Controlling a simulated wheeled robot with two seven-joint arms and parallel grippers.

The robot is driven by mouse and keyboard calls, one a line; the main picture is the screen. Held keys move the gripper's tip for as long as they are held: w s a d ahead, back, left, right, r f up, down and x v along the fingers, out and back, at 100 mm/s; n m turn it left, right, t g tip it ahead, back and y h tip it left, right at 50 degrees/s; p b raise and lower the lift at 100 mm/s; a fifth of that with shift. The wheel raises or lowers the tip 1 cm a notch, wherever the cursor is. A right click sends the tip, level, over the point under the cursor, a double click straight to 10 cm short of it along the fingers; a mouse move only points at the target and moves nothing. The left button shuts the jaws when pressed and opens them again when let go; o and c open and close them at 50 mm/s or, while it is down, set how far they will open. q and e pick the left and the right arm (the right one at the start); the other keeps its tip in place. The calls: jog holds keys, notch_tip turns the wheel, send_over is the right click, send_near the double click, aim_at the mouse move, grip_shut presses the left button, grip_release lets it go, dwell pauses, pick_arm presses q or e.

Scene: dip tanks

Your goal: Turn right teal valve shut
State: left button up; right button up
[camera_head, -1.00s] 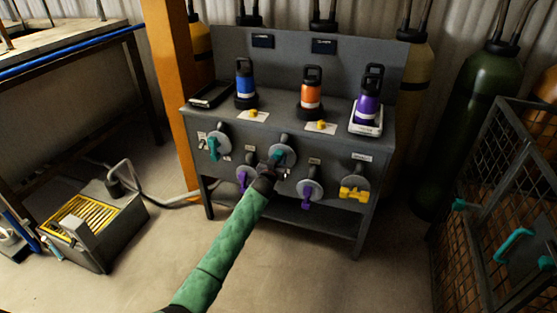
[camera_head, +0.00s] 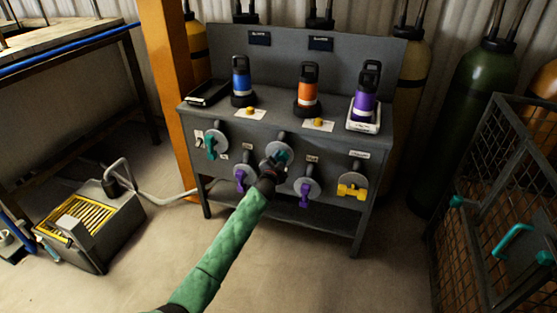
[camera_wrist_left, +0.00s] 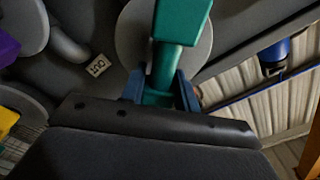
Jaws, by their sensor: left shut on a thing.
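The right teal valve (camera_head: 283,153) is on the front panel of the grey bench, a teal handle on a round grey disc. My left gripper (camera_head: 271,165) is at it, at the end of the green-sleeved arm. In the left wrist view the fingers (camera_wrist_left: 172,92) are shut on the teal handle (camera_wrist_left: 180,30), one on each side of its narrow stem, with the grey disc behind. The gripper hides part of the handle in the head view. The left teal valve (camera_head: 211,146) is on the same panel, handle pointing down. My right gripper is not in view.
Two purple valves (camera_head: 240,178) (camera_head: 305,191) and a yellow valve (camera_head: 352,191) sit close by on the panel (camera_head: 330,160). Blue, orange and purple bottles stand on the bench top. A wire cage (camera_head: 490,210) is at right; floor in front is clear.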

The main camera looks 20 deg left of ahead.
pick_arm(q)
jog(key=m, duration=0.2)
jog(key=shift+d+f+m, duration=0.3)
jog(key=shift+d+m, duration=0.05)
jog(key=shift+m, duration=0.05)
jog(key=m, duration=0.1)
jog(key=m+b, duration=0.1)
jog(key=m, duration=0.1)
jog(key=shift+d+f, duration=0.1)
jog(key=shift+f, duration=0.25)
jog(key=shift+s+d+f+m, duration=0.1)
jog(key=shift+f+m, duration=0.2)
jog(key=shift+m, duration=0.9)
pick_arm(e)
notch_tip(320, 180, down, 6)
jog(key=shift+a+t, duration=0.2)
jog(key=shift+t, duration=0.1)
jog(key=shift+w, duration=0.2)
pick_arm(q)
jog(key=o, duration=0.7)
jog(key=shift+o, duration=0.2)
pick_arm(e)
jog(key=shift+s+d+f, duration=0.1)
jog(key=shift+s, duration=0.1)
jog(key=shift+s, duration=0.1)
